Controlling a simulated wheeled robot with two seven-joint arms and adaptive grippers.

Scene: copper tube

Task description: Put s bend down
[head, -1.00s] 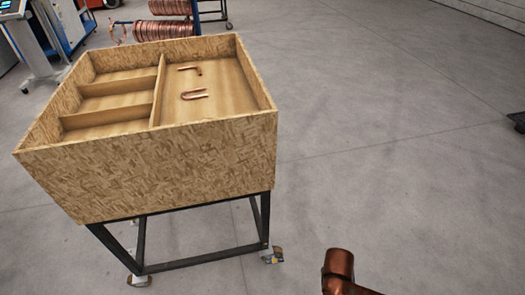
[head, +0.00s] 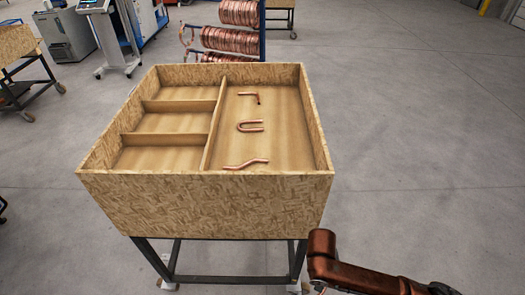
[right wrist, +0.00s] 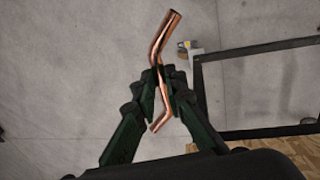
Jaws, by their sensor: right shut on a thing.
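My right gripper (right wrist: 163,84) is shut on a copper s bend (right wrist: 165,40) around its middle, and both bent ends stick out past the fingers. In the right wrist view it hangs over the grey floor, beside the box stand. Another s-shaped copper tube (head: 246,164) lies in the large right compartment of the wooden box (head: 205,205), near its front wall. A U bend (head: 248,126) and an elbow (head: 251,96) lie behind it. In the head view only my right arm shows at bottom right. My left gripper is out of view.
The box's left side has three smaller compartments, which look empty. The box stands on a black wheeled frame (head: 225,280). A rack of copper coils (head: 235,38) is behind it. Open floor (head: 430,150) lies to the right.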

